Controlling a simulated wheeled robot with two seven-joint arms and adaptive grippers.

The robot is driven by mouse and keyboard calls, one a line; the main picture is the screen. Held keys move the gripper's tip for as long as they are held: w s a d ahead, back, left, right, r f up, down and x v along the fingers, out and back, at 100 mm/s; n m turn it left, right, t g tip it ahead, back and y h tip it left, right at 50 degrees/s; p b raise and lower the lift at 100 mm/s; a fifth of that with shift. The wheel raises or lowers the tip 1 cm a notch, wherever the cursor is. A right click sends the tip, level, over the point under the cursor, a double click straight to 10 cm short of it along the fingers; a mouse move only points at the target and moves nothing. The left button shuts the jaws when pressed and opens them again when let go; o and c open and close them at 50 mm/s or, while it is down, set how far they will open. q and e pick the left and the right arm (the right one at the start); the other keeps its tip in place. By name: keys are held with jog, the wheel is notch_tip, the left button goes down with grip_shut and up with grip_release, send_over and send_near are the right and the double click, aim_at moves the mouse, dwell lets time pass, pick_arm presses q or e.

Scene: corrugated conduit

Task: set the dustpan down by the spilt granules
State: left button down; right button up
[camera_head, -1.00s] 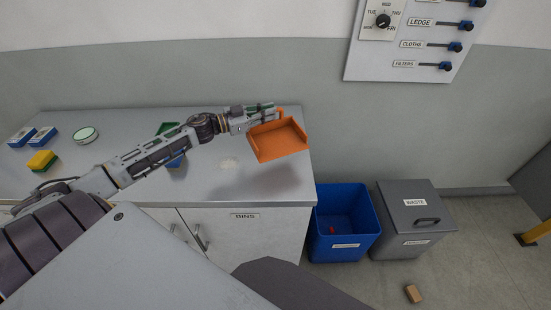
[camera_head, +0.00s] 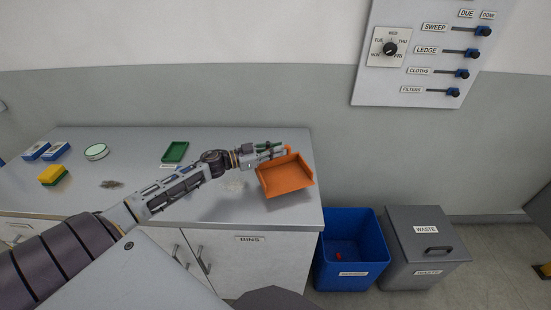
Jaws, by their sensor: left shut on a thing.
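The orange dustpan (camera_head: 286,180) is at the right end of the grey counter, its open tray facing up. My left gripper (camera_head: 272,150) is shut on it at its back left, where the fingers hide the handle. I cannot tell whether the dustpan touches the counter or hangs just above it. A pale patch of scattered granules (camera_head: 236,185) lies on the counter just left of the dustpan. A small brownish heap (camera_head: 111,184) lies farther left, beyond my forearm. My right gripper is out of view.
A green tray (camera_head: 175,151) stands behind my arm. A yellow and green sponge (camera_head: 53,175), blue boxes (camera_head: 56,151) and a round dish (camera_head: 96,152) are at the left. A blue bin (camera_head: 350,225) and grey waste bin (camera_head: 427,222) stand on the floor right of the counter.

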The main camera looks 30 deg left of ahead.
aim_at(284, 168)
pick_arm(q)
jog(key=shift+f, duration=1.85)
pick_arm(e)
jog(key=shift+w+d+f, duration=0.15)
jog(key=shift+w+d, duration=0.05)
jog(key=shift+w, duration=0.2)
pick_arm(q)
jog(key=c, duration=1.6)
grip_release()
jog(key=shift+o, duration=0.3)
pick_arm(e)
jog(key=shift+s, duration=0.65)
pick_arm(q)
jog(key=shift+s+a, duration=0.1)
jog(key=shift+s, duration=0.05)
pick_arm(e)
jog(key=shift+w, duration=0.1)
